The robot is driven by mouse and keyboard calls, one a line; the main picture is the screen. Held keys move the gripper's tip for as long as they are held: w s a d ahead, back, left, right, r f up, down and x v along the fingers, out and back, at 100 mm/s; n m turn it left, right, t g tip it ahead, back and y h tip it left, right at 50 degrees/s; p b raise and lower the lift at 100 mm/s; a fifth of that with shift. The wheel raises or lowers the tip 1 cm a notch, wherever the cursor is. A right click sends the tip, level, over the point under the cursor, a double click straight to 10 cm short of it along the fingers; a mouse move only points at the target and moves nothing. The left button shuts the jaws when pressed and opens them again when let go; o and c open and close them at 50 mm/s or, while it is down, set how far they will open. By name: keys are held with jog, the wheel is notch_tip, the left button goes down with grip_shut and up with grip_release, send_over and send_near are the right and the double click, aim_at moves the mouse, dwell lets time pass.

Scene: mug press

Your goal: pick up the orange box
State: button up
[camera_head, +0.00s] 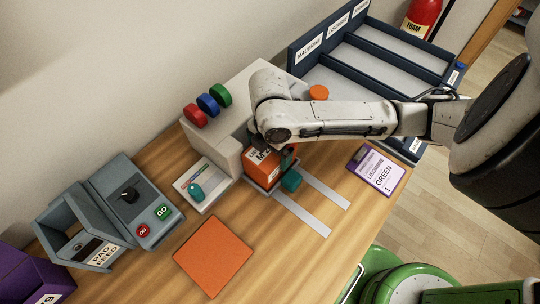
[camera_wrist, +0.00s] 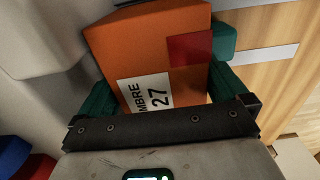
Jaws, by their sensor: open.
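The orange box (camera_head: 262,168) sits on the grey press's low plate, at the front of the light grey press body (camera_head: 232,110). My gripper (camera_head: 272,152) is over it from above and hides part of its top. In the wrist view the orange box (camera_wrist: 150,45) has a white label and a dark red patch. It lies between the two teal fingers of my gripper (camera_wrist: 165,92), which are open, one on each side. Whether the fingers touch it I cannot tell.
A label card (camera_head: 378,169) lies right, an orange square (camera_head: 213,254) front left. The pad feed unit (camera_head: 95,235) and blue rack (camera_head: 375,60) flank the area.

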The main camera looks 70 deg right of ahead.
jog(key=shift+f, duration=0.9)
jog(key=c, duration=0.9)
jog(key=shift+o, duration=0.2)
jog(key=shift+r, duration=0.1)
